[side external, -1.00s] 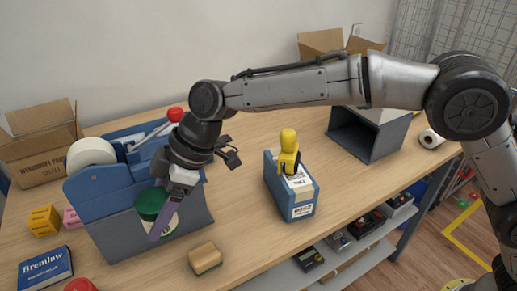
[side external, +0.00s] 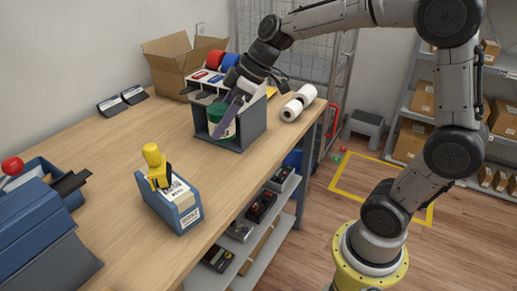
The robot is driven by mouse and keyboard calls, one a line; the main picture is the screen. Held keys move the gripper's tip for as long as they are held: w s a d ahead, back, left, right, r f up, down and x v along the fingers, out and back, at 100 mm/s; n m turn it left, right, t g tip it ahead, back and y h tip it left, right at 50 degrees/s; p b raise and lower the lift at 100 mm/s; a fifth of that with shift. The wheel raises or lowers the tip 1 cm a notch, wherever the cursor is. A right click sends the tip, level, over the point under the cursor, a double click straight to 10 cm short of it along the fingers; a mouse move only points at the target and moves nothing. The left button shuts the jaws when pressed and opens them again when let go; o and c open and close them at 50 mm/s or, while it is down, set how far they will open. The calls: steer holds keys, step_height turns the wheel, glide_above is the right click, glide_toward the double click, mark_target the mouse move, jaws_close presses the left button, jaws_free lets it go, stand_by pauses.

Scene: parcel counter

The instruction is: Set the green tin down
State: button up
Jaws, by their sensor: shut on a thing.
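The green tin (side external: 219,112) has a green upper part and a pale label below. It shows upright at the open front of a grey box (side external: 251,124) on the far right part of the counter. My gripper (side external: 229,106), with a long purple finger across the tin, is shut on it from above. I cannot tell whether the tin's base touches the floor of the box or hangs just above it. The finger hides part of the tin, and the tin's far side is hidden.
Red and blue rolls (side external: 215,58) sit behind the grey box, and white rolls (side external: 298,103) lie right of it. An open carton (side external: 185,55) stands behind. A blue holder with a yellow-handled tool (side external: 157,165) stands nearer. The middle counter (side external: 120,135) is clear.

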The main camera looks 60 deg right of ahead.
steer(key=s+d+f+m+t+h, duration=0.1)
steer(key=s+d+f+m+h, duration=0.15)
steer(key=s+d+m, duration=0.4)
steer(key=s+d+f+m+h, duration=0.2)
steer(key=s+d+m+h, duration=0.15)
steer(key=d, duration=0.55)
steer(key=shift+y, duration=0.3)
steer(key=w+d+f, duration=0.1)
steer(key=w+f, duration=0.2)
steer(key=w, duration=0.1)
steer(key=w+d+f, duration=0.2)
steer(key=w+f, duration=0.1)
steer(key=w, duration=0.1)
steer(key=w+d+f, duration=0.2)
steer(key=w+f, duration=0.1)
steer(key=shift+w+d+f, duration=0.2)
steer(key=shift+w+f, duration=0.15)
steer(key=shift+w, duration=0.05)
steer(key=shift+w+d+f, duration=0.1)
steer(key=shift+w+f, duration=0.05)
steer(key=shift+f, duration=0.8)
steer(key=shift+w+d+f, duration=0.1)
steer(key=shift+w+f, duration=0.05)
steer(key=shift+f, duration=0.75)
steer(key=shift+f, duration=0.2)
steer(key=o, duration=1.4)
